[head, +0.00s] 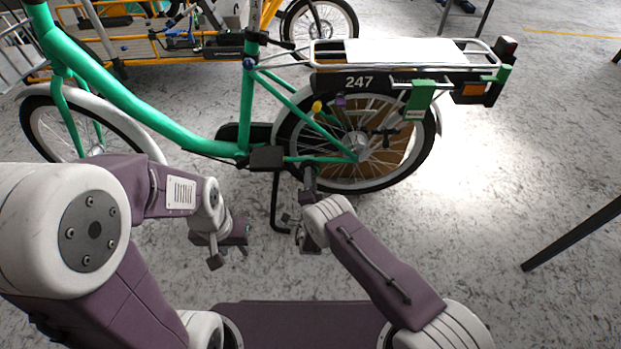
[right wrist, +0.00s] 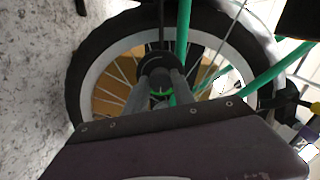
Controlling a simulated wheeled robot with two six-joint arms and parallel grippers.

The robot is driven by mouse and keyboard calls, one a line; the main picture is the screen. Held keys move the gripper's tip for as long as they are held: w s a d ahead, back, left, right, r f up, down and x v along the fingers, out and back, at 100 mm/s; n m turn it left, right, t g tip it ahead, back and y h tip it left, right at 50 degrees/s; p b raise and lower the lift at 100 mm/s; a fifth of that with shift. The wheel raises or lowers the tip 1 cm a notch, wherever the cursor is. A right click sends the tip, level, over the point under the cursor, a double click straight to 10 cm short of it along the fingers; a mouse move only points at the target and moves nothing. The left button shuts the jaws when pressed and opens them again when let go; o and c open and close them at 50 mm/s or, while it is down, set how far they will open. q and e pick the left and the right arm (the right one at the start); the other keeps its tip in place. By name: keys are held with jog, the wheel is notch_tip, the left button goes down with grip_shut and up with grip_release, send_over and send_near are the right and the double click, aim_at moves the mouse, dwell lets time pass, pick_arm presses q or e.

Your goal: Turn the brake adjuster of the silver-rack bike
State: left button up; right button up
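The silver-rack bike (head: 246,100) is green, with a silver rack (head: 320,52) and plate 247; it stands upright, side-on. Near its rear wheel hub (head: 363,144) is a small black cross-shaped part (head: 388,134); I cannot tell whether it is the brake adjuster. My right gripper (head: 309,178) is below and left of the hub. In the right wrist view its fingers (right wrist: 161,78) are apart, with a black rounded part and green ring (right wrist: 160,92) around and between them; contact is unclear. My left gripper (head: 230,250) hangs empty to the left, fingers apart.
The kickstand (head: 274,205) and pedal (head: 267,157) are close to my grippers. A yellow knob (head: 317,106) and a purple part (head: 340,100) sit above-left of the hub. A yellow-framed cargo bike (head: 150,48) stands behind. The floor (head: 500,180) at right is mostly clear.

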jog(key=shift+o, duration=1.4)
jog(key=s+p, duration=0.5)
jog(key=s, duration=0.4)
jog(key=shift+p, duration=0.3)
